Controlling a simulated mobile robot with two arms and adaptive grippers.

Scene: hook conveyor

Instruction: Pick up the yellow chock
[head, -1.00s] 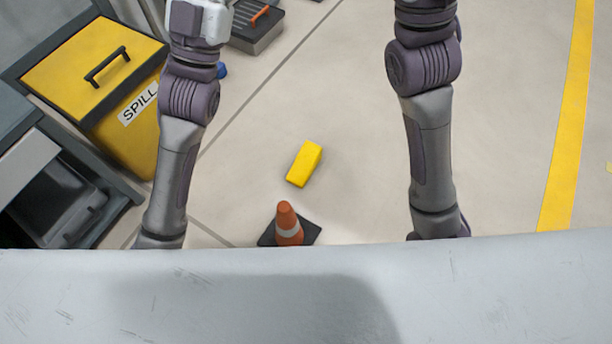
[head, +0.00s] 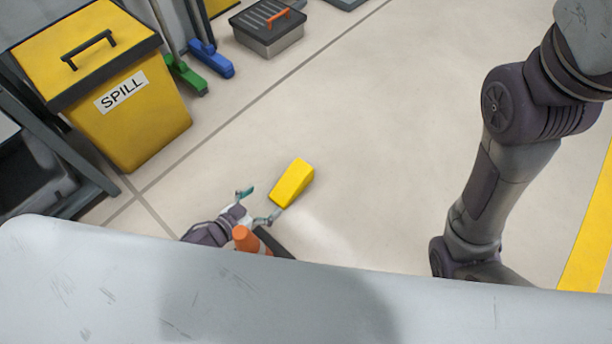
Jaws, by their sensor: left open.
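The yellow chock (head: 292,183) is a wedge-shaped block lying on the pale floor near the middle of the head view. My left gripper (head: 259,205) is open, with its teal-tipped fingers spread, just to the left of and below the chock. One finger is close to the chock's lower end; I cannot tell whether it touches. Nothing shows between the fingers. My right arm comes in at the right, but its gripper is not in view.
An orange cone (head: 246,239) on a dark base stands right beside my left gripper, partly hidden. A yellow SPILL bin (head: 150,125), green and blue brushes (head: 211,58) and a grey toolbox (head: 268,38) stand at upper left. Floor right of the chock is clear.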

